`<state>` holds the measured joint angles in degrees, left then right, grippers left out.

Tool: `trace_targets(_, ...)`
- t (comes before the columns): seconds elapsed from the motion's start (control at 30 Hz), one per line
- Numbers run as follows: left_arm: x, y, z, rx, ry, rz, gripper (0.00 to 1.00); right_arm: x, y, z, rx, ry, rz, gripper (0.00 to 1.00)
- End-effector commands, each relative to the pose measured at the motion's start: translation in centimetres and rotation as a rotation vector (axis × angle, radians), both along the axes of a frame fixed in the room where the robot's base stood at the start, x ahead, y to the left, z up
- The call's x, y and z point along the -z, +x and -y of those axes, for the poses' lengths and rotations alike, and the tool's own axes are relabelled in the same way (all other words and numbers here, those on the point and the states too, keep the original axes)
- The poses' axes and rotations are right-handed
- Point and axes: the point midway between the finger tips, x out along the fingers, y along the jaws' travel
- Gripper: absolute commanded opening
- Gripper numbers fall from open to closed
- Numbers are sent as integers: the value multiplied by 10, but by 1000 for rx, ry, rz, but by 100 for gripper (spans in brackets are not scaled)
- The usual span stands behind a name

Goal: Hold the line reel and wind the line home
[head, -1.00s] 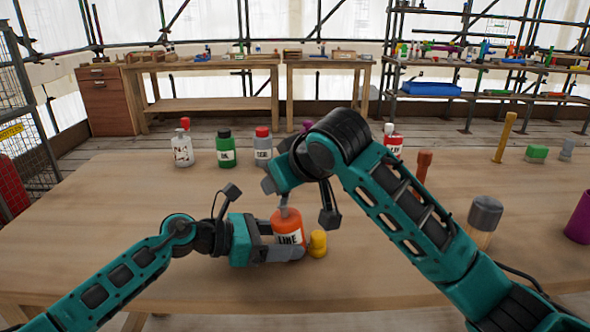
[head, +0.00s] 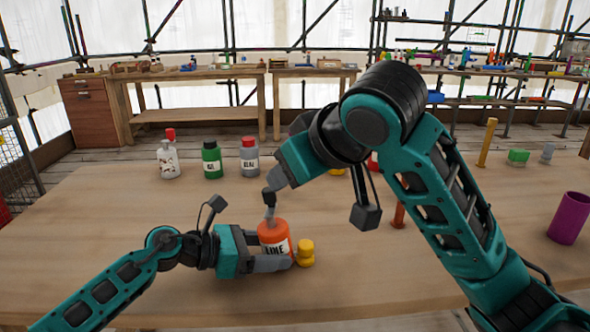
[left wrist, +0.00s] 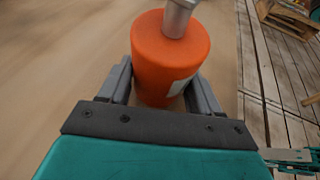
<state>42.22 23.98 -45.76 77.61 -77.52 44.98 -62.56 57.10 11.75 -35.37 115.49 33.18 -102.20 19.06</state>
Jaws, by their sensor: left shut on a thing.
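The line reel (head: 272,238) is an orange, round-topped body with a white label reading "LINE", upright at the bench's front middle. My left gripper (head: 268,252) is shut on it, one finger on each side. The left wrist view shows the orange reel (left wrist: 168,60) between the fingers (left wrist: 160,92), with a grey metal post (left wrist: 177,18) on its top. My right gripper (head: 270,194) points down just above that post; its fingertips are too small and hidden to tell their state or whether they touch it. A yellow knobbed piece (head: 305,254) stands beside the reel, right of the left fingertips.
White (head: 168,160), green (head: 212,160) and grey (head: 249,156) bottles stand behind the reel. A purple cup (head: 568,218) stands at right, a yellow post (head: 488,143) and green block (head: 518,156) farther back. My right arm hides part of the bench.

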Motion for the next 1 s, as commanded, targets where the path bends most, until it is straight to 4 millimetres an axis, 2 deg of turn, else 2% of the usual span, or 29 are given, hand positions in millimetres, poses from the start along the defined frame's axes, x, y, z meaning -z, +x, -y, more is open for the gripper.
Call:
trace_targets(0.27,0,0,0,0,-1,0,46,0,0,0,0,0,0,51)
trace_targets(0.3,0,0,0,0,-1,0,65,0,0,0,0,0,0,51)
trace_targets(0.6,0,0,0,0,0,0,93,0,0,0,0,0,0,51)
trace_targets(0.87,0,0,-1,0,0,0,93,0,0,0,0,0,0,51)
trace_targets(1.0,-4,-4,-14,-2,1,1,93,0,0,0,0,0,0,51)
